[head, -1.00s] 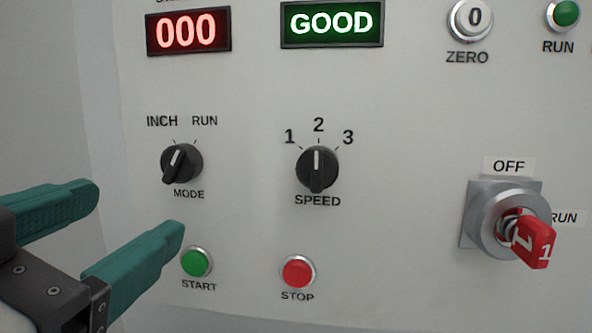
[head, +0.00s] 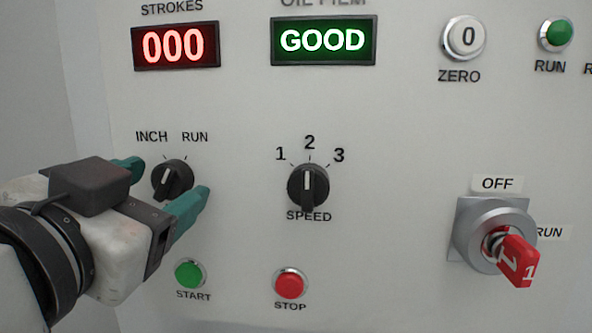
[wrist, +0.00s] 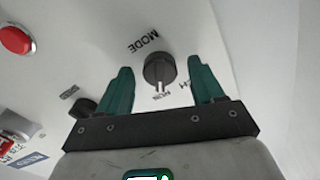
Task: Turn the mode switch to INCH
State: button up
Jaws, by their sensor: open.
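The black mode switch (head: 172,181) is on the panel at left in the head view, under the INCH and RUN labels. Its white pointer line leans up and right, toward the RUN side. In the wrist view the mode switch (wrist: 159,69) appears upside down, its line pointing down near the RUN label. My gripper (head: 168,178) is open with teal fingers, one on each side of the switch. In the wrist view my gripper (wrist: 160,68) shows a gap between the switch and each finger. How far the fingertips are from the panel is hard to tell.
The speed knob (head: 307,187) is to the right, at 2. The green START button (head: 190,274) and red STOP button (head: 290,284) are below. A red key switch (head: 515,262) sticks out at lower right. Panel between these is bare.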

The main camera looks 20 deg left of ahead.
jog(key=shift+w, duration=0.15)
jog(key=shift+c, duration=0.2)
jog(key=c, duration=1)
